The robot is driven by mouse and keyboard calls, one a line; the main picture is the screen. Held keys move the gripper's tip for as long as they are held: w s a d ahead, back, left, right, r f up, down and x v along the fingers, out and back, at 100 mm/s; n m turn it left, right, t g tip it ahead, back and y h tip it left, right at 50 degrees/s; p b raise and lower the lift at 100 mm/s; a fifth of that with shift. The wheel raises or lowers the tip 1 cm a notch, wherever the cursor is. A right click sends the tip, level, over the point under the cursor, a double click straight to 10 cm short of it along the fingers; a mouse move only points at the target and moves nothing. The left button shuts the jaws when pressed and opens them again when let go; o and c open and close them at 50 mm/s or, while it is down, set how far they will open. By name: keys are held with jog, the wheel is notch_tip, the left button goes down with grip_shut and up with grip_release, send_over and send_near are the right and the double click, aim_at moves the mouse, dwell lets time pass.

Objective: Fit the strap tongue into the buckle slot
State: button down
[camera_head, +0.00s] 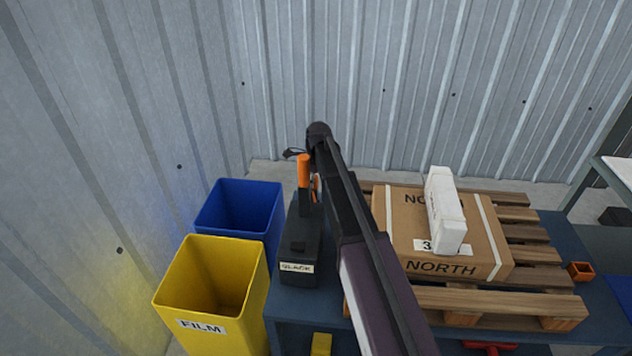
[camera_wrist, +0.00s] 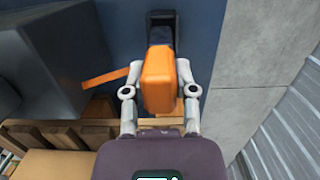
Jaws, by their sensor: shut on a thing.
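In the wrist view my gripper (camera_wrist: 160,75) is shut on an orange block (camera_wrist: 158,80), one finger on each side. A black piece with an open frame (camera_wrist: 162,28) lies just beyond the block; I cannot tell whether the two touch. A thin orange strip (camera_wrist: 108,78) slants out to the left. In the head view an orange upright piece (camera_head: 304,175) stands at the black labelled box (camera_head: 302,242), and a small curved orange part (camera_head: 316,187) shows beside my arm. My gripper is hidden there behind my arm. I cannot tell for sure which part is tongue or buckle slot.
A yellow FILM bin (camera_head: 212,300) and a blue bin (camera_head: 240,215) stand left of the blue table. A carton (camera_head: 395,225) with a white block (camera_head: 445,210) sits on a wooden pallet (camera_head: 545,277) at right. Corrugated walls close off the left and back.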

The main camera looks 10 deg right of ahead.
jog(key=shift+r+p, duration=2.1)
jog(key=shift+r, duration=0.4)
jog(key=shift+w+r+p, duration=0.15)
jog(key=shift+r+p, duration=0.65)
notch_tip(320, 180, up, 28)
jog(key=p, duration=2.7)
jog(key=shift+p, duration=0.4)
jog(key=shift+f, duration=0.2)
